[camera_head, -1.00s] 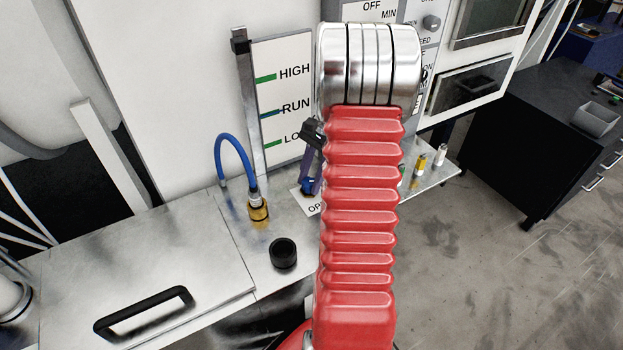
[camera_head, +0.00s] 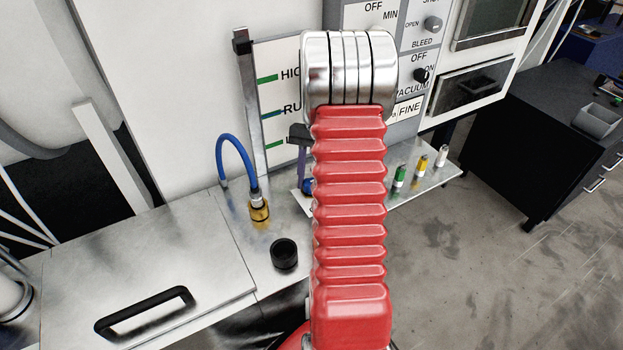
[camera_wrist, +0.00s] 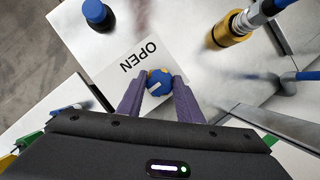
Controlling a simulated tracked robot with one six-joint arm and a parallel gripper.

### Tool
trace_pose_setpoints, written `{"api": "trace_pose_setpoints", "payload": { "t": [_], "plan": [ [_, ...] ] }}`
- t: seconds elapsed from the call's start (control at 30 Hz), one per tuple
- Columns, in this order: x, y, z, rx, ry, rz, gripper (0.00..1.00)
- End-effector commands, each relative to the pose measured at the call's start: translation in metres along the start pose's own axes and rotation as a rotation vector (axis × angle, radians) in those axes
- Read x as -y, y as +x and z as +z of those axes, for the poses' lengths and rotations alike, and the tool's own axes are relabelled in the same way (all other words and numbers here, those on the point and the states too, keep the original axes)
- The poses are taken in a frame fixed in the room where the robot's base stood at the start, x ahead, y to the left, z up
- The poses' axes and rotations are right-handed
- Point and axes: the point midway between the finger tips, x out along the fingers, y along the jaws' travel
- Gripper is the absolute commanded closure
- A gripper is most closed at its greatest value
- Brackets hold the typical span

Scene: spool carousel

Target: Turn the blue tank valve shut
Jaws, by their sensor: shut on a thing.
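The blue tank valve (camera_wrist: 159,85) is a small round blue knob with a white line on it, seen in the wrist view beside a white label reading OPEN (camera_wrist: 137,58). Brass-yellow shows at the knob's far edge. My gripper (camera_wrist: 160,80) is shut on the knob, with one purple finger on each side. The white line runs slantwise across the knob. In the head view, a bit of the blue valve (camera_head: 307,186) shows beside my red arm sleeve, which hides the rest of it and most of my gripper.
A blue hose (camera_head: 232,143) ends in a brass fitting (camera_head: 259,208) left of the valve. A black cap (camera_head: 284,253) stands on the metal bench in front. Small green, yellow and white-topped vials (camera_head: 421,166) stand on the shelf at right. A panel with switches (camera_head: 425,45) rises behind.

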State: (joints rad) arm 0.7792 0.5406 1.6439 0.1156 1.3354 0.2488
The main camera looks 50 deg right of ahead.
Motion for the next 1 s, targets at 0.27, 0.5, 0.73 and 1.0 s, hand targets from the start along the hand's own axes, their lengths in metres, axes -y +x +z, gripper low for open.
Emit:
{"api": "trace_pose_setpoints", "payload": {
  "t": [0.27,0.5,0.73,1.0],
  "plan": [
    [0.000,0.001,0.001,0.004,-0.001,0.001,0.90],
    [0.000,0.001,0.000,0.002,0.000,0.000,0.51],
    [0.000,0.000,0.000,0.001,0.001,0.000,0.49],
    [0.000,-0.013,0.005,-0.001,0.001,-0.001,0.49]
  ]
}}
